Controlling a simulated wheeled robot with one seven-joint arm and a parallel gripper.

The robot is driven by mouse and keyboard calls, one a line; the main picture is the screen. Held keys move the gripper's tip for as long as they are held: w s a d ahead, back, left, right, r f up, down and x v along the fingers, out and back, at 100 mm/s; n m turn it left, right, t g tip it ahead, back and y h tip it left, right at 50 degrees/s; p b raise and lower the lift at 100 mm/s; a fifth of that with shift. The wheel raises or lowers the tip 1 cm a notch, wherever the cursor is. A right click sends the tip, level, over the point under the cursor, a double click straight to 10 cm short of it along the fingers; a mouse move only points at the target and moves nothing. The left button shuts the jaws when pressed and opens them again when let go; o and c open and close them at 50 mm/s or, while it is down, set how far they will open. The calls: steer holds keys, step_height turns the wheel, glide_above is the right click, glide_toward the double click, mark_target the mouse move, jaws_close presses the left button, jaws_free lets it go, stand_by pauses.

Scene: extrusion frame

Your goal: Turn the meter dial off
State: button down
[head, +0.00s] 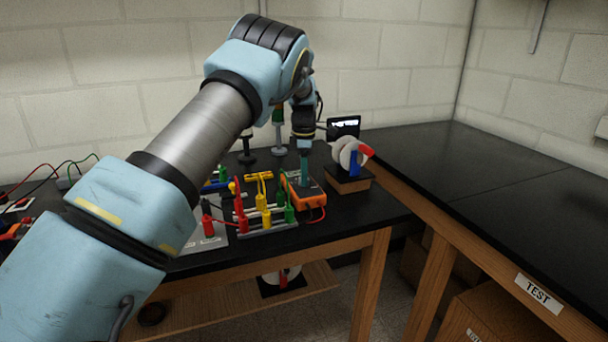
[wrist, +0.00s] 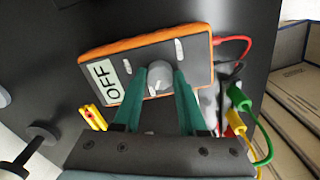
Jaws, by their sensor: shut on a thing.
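The meter is an orange-edged box with a grey face (wrist: 192,55). It lies on the black bench and also shows in the head view (head: 313,196), partly behind my gripper. An "OFF" label (wrist: 104,82) is on its left part in the wrist view. The round grey dial (wrist: 160,74) is near the middle of the meter's face. My gripper (wrist: 162,84) has its two teal fingers on either side of the dial, shut on it. In the head view my gripper (head: 304,170) points down onto the meter.
Beside the meter is a rack with red, yellow and green plugs (head: 265,215). A wooden block with a white and blue reel (head: 350,165) stands to its right. A red lead (wrist: 236,40) leaves the meter. The right-hand bench (head: 510,170) is clear.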

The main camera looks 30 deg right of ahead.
stand_by(0.4)
steer(key=shift+c, duration=2.3)
jaws_free()
step_height(320, 180, up, 11)
steer(key=b, duration=0.3)
steer(key=shift+f, duration=0.1)
